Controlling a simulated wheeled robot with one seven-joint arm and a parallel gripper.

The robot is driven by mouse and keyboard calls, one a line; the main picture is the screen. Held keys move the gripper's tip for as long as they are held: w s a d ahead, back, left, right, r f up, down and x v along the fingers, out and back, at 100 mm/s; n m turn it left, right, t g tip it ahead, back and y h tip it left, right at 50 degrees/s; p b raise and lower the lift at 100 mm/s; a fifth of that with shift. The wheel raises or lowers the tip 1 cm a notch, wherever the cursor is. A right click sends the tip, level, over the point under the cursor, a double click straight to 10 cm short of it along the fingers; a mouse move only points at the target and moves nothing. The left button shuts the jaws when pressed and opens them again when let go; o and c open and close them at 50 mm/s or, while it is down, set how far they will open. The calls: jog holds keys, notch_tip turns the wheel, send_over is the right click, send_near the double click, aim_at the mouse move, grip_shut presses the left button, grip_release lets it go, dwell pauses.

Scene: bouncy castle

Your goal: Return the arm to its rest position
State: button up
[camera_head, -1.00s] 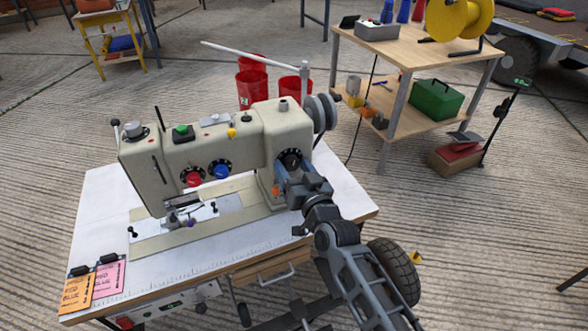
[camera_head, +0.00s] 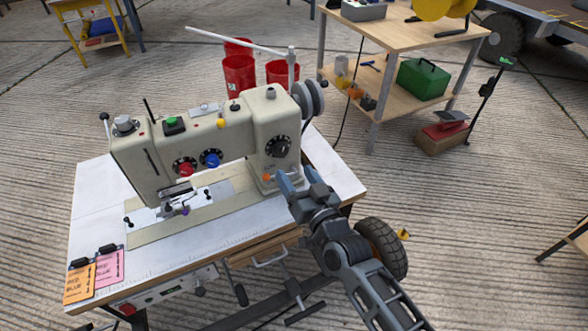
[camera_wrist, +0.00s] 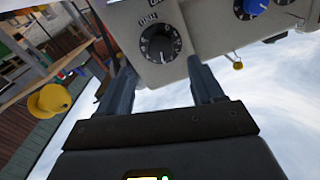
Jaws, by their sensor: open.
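My gripper (camera_head: 292,182) is at the right end of the white-topped table, in front of the pillar of a beige sewing machine (camera_head: 225,137). Its jaws are open and nothing shows between them. In the wrist view my gripper (camera_wrist: 160,80) has its two fingers apart, pointing toward the machine's black dial (camera_wrist: 160,43). The same black dial (camera_head: 278,146) shows whole in the head view, just above and left of the fingertips. A gap between fingertips and dial seems to show. My arm reaches up from the lower right.
The sewing table (camera_head: 90,215) carries orange and pink cards (camera_head: 95,276) at its front left. Red bins (camera_head: 238,76) stand behind it. A wooden bench (camera_head: 400,30) with a green box (camera_head: 423,79) is at the back right. The concrete floor at right is mostly clear.

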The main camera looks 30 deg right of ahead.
dwell(0.4)
jog(key=s+d+r+n+g, duration=0.1)
jog(key=s+r, duration=0.1)
jog(key=s, duration=1.5)
jog(key=s+r+n+g, duration=0.1)
jog(key=s+r, duration=0.1)
jog(key=s, duration=1.5)
jog(key=s+r+n+g, duration=0.1)
jog(key=s+r, duration=0.7)
notch_tip(320, 180, up, 17)
jog(key=p, duration=1.6)
jog(key=shift+s+a+p, duration=0.2)
jog(key=shift+a+p, duration=0.2)
jog(key=shift+a, duration=0.05)
